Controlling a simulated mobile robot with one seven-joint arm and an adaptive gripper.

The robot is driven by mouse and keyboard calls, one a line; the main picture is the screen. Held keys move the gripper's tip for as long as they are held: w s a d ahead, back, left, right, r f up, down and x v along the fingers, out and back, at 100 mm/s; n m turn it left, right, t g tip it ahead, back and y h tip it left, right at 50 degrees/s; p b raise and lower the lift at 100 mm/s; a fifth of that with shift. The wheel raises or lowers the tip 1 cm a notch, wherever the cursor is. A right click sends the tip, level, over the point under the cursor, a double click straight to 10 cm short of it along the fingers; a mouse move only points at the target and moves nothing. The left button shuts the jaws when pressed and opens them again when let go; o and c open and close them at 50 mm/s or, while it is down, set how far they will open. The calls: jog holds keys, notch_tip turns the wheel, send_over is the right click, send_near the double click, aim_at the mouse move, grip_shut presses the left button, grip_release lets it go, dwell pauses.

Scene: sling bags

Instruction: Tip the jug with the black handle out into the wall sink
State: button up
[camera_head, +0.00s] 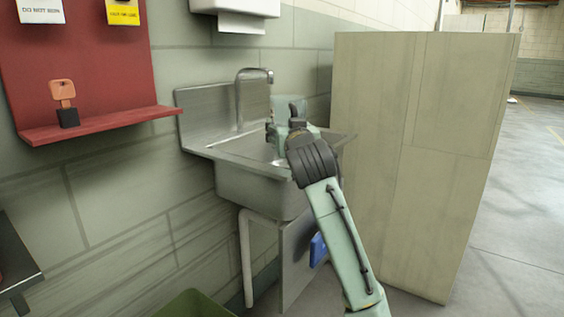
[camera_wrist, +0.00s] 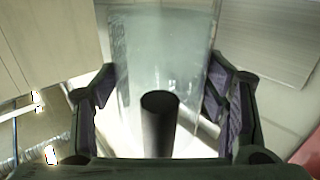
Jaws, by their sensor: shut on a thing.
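The wall sink (camera_head: 255,185) is a grey metal basin with a raised back and a tall faucet (camera_head: 240,95). My gripper (camera_head: 283,128) is over the right side of the sink, partly hidden behind my own wrist. A pale see-through jug (camera_head: 290,106) shows just beyond it, above the basin. In the wrist view the jug (camera_wrist: 165,50) fills the space between my two fingers (camera_wrist: 163,78), which are shut on it. Its black handle (camera_wrist: 158,125) points toward the wrist camera. The jug's contents and its exact tilt cannot be told.
A tall beige cabinet (camera_head: 415,150) stands close on the right of the sink. A red wall shelf (camera_head: 100,125) with an orange-tagged item is at the left. A paper towel dispenser (camera_head: 235,10) hangs above. A green bin (camera_head: 195,303) is on the floor below.

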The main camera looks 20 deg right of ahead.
aim_at(289, 116)
jog(key=shift+r, duration=0.1)
notch_tip(289, 116, up, 3)
jog(key=p, duration=0.3)
dwell(0.3)
dwell(0.5)
